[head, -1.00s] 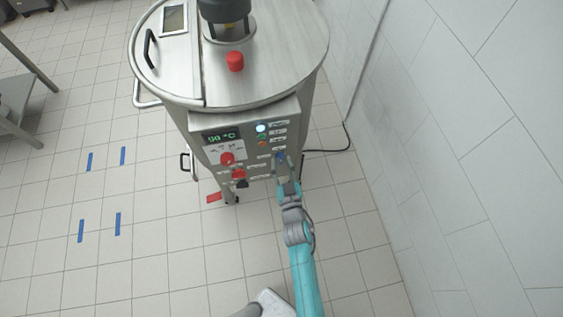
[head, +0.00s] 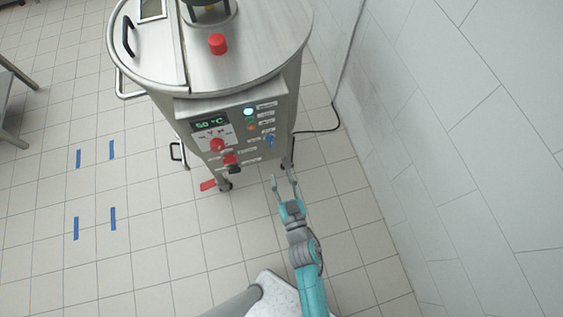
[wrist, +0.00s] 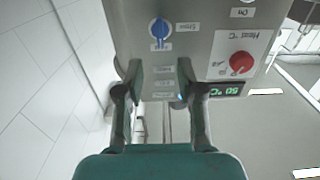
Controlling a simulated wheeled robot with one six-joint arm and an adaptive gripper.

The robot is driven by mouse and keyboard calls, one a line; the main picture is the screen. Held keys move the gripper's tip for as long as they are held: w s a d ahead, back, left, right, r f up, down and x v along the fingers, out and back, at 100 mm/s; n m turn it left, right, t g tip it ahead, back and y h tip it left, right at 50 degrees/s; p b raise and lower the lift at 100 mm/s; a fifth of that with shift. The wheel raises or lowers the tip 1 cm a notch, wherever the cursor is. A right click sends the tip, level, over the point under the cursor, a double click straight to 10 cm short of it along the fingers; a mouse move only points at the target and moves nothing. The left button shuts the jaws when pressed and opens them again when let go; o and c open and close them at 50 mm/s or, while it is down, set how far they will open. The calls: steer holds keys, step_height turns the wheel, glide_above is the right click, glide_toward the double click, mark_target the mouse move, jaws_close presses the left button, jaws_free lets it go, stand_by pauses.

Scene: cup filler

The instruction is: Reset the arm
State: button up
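My gripper (head: 284,178) is open and empty, just below and in front of the control panel of the steel machine (head: 240,70). In the wrist view, my gripper (wrist: 158,95) has its two fingers apart with nothing between them. The blue knob (head: 270,141) on the panel stands clear of the fingers, and it also shows in the wrist view (wrist: 160,29). A red knob (head: 217,145) and a green display (head: 209,124) reading 50 °C are on the same panel.
A tiled wall (head: 470,150) runs along the right. A black cable (head: 325,128) runs from the machine toward the wall. Several blue tape strips (head: 112,218) mark the open floor at left. A table edge (head: 12,80) shows at far left.

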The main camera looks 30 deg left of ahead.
stand_by(0.4)
steer(key=s+d+r+m+t+h, duration=0.25)
steer(key=s+d, duration=0.25)
steer(key=d, duration=0.7)
steer(key=s+d+r+m+t+h, duration=0.15)
steer(key=s+d+h, duration=0.3)
steer(key=d, duration=0.75)
steer(key=s+d+r+m+h, duration=0.5)
steer(key=s+d+r+h, duration=0.1)
steer(key=s+d+r, duration=0.5)
step_height(320, 180, up, 4)
steer(key=shift+s+d+f+m+g+h, duration=0.15)
steer(key=shift+s+d+m+g+h, duration=0.2)
steer(key=shift+s, duration=0.75)
steer(key=shift+s+a, duration=0.1)
